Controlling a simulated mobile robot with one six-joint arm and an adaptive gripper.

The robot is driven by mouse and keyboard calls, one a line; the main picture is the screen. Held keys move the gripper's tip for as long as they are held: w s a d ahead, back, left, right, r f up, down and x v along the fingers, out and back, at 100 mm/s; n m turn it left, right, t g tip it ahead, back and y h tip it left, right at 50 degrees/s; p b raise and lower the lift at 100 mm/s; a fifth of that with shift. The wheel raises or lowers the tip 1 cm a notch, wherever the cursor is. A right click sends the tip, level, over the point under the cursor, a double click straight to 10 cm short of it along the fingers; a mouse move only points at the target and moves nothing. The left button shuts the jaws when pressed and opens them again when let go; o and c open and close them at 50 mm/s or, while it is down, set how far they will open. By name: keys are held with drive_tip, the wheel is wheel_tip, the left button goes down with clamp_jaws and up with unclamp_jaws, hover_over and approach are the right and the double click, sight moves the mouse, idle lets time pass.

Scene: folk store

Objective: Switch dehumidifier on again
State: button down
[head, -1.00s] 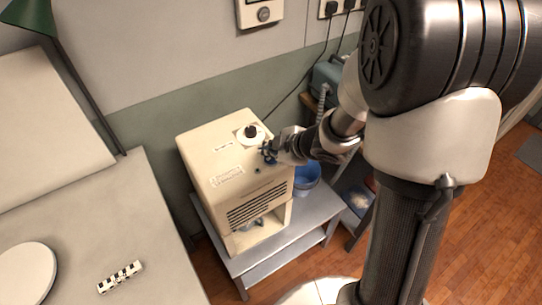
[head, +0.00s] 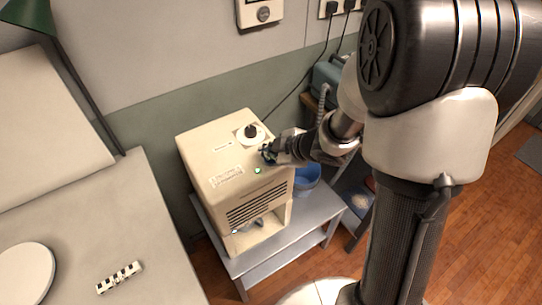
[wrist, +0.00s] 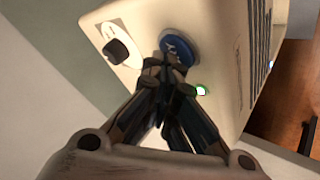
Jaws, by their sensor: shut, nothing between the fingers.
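The cream dehumidifier (head: 210,165) stands upright on a low grey stand. Its top has a black knob on a white dial (head: 250,132) and a small lamp (head: 257,170) that glows green. The knob (wrist: 117,51) and the lit green lamp (wrist: 201,90) also show in the wrist view. A round blue button (wrist: 178,48) lies between them. My gripper (wrist: 168,66) is shut and empty, with its fingertips at the near edge of the blue button. I cannot tell whether they touch it. In the head view my gripper (head: 270,153) hides most of the button.
A table (head: 125,230) with a white disc and a striped strip is at the left. A wall box (head: 260,12) and plugged cables are behind.

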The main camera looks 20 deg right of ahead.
sight(269, 160)
drive_tip(key=shift+r+p, duration=0.4)
drive_tip(key=shift+p, duration=0.05)
drive_tip(key=shift+r, duration=0.1)
wheel_tip(269, 160, up, 6)
drive_tip(key=p, duration=0.6)
idle(0.3)
